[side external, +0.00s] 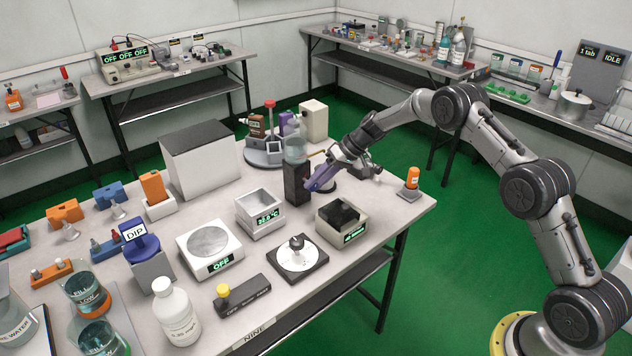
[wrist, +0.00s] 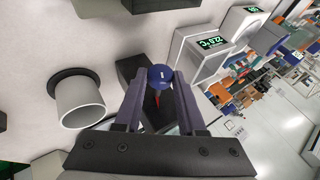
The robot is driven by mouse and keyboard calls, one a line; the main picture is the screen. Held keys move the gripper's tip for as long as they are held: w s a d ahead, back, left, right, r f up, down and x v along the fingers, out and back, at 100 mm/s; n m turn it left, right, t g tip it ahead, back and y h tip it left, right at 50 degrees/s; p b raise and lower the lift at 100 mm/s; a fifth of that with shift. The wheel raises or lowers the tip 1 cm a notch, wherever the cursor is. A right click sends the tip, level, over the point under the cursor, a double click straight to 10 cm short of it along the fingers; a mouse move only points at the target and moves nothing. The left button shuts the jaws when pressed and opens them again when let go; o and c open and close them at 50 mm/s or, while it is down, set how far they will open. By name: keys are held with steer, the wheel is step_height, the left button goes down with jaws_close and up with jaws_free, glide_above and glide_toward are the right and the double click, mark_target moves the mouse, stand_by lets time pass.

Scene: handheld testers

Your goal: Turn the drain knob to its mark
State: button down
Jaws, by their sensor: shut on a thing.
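A round blue knob (wrist: 162,77) with a small white line on its face shows in the wrist view, between my gripper's fingers. I take it to be the drain knob. A small red part shows just below it. My gripper (wrist: 160,84) is closed around the knob, one finger on each side; the exact contact is hard to see. In the side view my gripper (side external: 314,185) is at the right side of a black block (side external: 297,184) that carries a clear vessel (side external: 296,149). The knob is hidden there by the fingers.
A white box with a temperature display (side external: 261,214) stands left of the black block, and a dark-topped box (side external: 342,222) stands in front. A dial plate (side external: 297,258) lies nearer the front edge. An orange-capped item (side external: 412,178) stands near the right edge.

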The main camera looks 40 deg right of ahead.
steer(key=y, duration=0.2)
steer(key=m+y, duration=0.1)
steer(key=y, duration=0.1)
steer(key=f+y, duration=0.1)
steer(key=y, duration=0.1)
steer(key=shift+d+m+t, duration=0.3)
steer(key=shift+d+t, duration=0.05)
steer(key=shift+t, duration=0.05)
steer(key=y, duration=0.1)
steer(key=m+y, duration=0.1)
steer(key=y, duration=0.1)
steer(key=shift+f+t, duration=0.25)
steer(key=shift+t, duration=0.15)
steer(key=shift+f+m+t+y, duration=0.15)
steer(key=shift+m+t+y, duration=0.35)
steer(key=shift+y, duration=0.8)
steer(key=c, duration=0.5)
jaws_free()
